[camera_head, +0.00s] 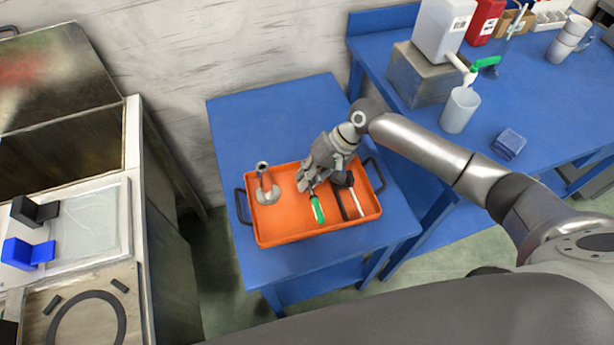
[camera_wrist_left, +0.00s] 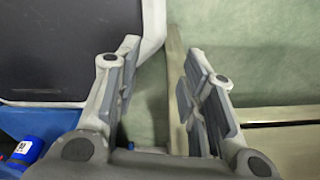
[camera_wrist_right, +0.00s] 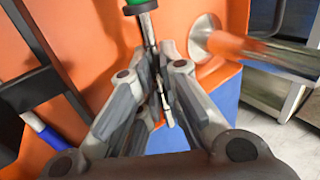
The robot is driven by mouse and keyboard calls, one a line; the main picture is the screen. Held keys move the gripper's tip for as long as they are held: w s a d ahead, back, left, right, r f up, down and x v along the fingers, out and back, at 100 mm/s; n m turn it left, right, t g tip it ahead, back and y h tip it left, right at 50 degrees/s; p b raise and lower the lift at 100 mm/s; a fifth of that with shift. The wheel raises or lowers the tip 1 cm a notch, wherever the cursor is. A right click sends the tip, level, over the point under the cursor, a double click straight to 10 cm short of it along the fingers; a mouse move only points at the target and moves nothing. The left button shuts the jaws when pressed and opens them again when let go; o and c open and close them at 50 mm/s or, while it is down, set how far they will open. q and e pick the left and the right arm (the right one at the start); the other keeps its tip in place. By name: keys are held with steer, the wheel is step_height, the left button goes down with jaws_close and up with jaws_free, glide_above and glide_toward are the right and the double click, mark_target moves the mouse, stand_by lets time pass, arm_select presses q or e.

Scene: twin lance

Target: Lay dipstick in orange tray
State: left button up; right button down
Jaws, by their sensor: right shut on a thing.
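The orange tray (camera_head: 280,235) lies on a blue table. My right gripper (camera_head: 308,184) reaches down into it from the upper right, near the middle. It is shut on a thin metal piece (camera_wrist_right: 160,88), mostly hidden between its fingers. A green-handled tool (camera_head: 317,208) lies in the tray just below the fingertips; its shaft runs toward them in the right wrist view (camera_wrist_right: 142,10). I cannot tell whether the held piece is the dipstick or this tool's shaft. My left gripper (camera_wrist_left: 160,85) is open and empty, above the floor.
A metal post on a round base (camera_head: 268,194) stands in the tray's left part. A black-headed hammer (camera_head: 356,200) and a dark flat tool (camera_head: 341,204) lie in its right part. The blue table (camera_head: 250,115) is bare behind the tray. A second bench (camera_head: 545,95) holds containers.

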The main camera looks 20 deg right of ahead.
steer(key=c, duration=1.5)
jaws_free()
steer(key=shift+r, duration=0.1)
steer(key=v, duration=1.2)
